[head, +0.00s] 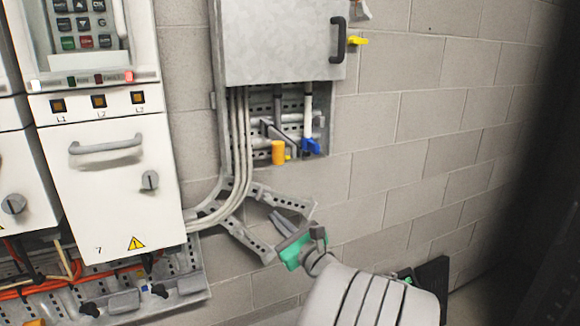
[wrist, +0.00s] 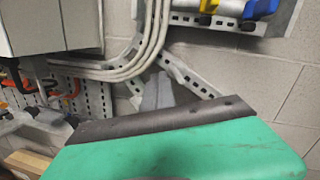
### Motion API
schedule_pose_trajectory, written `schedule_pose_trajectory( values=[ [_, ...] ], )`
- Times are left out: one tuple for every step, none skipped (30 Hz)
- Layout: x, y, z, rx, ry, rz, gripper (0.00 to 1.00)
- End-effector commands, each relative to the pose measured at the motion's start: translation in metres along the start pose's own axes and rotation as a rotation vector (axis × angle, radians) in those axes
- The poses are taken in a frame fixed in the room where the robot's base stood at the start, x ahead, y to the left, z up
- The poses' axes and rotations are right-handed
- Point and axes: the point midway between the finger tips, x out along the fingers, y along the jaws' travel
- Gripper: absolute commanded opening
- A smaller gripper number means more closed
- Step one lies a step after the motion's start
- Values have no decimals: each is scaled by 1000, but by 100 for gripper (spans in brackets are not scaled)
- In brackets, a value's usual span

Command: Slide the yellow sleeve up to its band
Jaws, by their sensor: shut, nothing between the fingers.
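The yellow sleeve (head: 278,152) is an orange-yellow upright cylinder at the lower edge of the opening below the grey cabinet. It appears to sit at the foot of a dark vertical rod (head: 278,105). The band is too small to make out for certain. My gripper (head: 280,222) is below the sleeve and apart from it, near the slotted grey brackets. It is shut and empty. In the wrist view its grey fingers (wrist: 157,92) show beyond the green housing, and a bit of yellow (wrist: 208,5) shows at the top edge.
A blue fitting (head: 311,146) is right of the sleeve, under a white rod (head: 308,105). The grey cabinet door (head: 275,40) has a dark handle (head: 338,40). Grey conduits (head: 238,150) curve down on the left, next to a white drive unit (head: 115,180). Bare wall lies right.

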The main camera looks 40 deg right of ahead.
Motion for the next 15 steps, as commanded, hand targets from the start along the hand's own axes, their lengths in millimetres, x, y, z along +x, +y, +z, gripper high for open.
schedule_pose_trajectory(
  values=[
    [-14,-34,4,128,-46,-88,0],
    [-21,-47,7,189,-75,-124,0],
    [-27,-59,10,248,-104,-156,0],
    [-30,-66,12,278,-120,-173,0],
    [-32,-69,13,297,-130,-181,0],
    [-31,-72,14,310,-138,-186,0],
    [-28,-73,16,313,-140,-187,0],
    [-25,-73,17,313,-141,-185,0],
    [-19,-73,18,311,-140,-181,0],
    [-14,-74,18,311,-139,-181,0],
    [-8,-74,20,311,-141,-180,0],
    [0,-76,21,310,-139,-179,0],
    [7,-77,22,310,-139,-178,0],
    [13,-78,23,310,-139,-178,0],
    [22,-80,24,308,-139,-178,0]
  ],
)
